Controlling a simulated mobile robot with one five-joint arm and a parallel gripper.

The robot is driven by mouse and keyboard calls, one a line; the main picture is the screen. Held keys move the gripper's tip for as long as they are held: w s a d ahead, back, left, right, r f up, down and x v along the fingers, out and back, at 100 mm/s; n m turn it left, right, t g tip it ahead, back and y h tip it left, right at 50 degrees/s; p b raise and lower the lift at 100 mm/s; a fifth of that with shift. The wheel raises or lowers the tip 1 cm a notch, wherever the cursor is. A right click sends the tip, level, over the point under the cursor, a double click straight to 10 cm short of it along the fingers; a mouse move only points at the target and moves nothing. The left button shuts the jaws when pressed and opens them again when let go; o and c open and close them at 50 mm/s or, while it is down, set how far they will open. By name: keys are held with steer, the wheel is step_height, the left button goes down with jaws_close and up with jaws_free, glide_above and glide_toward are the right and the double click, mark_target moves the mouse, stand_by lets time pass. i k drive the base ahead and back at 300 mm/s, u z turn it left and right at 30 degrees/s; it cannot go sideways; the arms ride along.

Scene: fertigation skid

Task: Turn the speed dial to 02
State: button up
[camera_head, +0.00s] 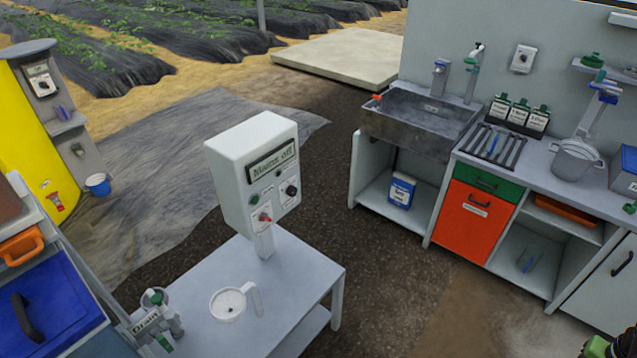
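A white control box (254,172) stands on a post at the back of the grey table. Its display (271,162) shows text ending in "off". Its front carries a black knob (291,190), a red knob (264,217) and a green button (254,200). The small labels are too blurred to read, so I cannot tell which control is the speed dial. A dark and green part (615,346), perhaps of my arm or gripper, is cut off at the bottom right corner, far from the box. Its fingers cannot be made out.
The grey table (300,284) holds a white jug (228,304) and a "Drain" valve (152,322). A sink (420,117) and counter stand at the right. Another small dial box (522,58) hangs on the wall. Dark ground between table and counter is clear.

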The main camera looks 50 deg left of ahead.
mark_target(292, 191)
steer(key=u, duration=2.45)
steer(key=k, duration=0.4)
steer(key=u, duration=0.15)
steer(key=i, duration=1.4)
steer(key=u, duration=0.1)
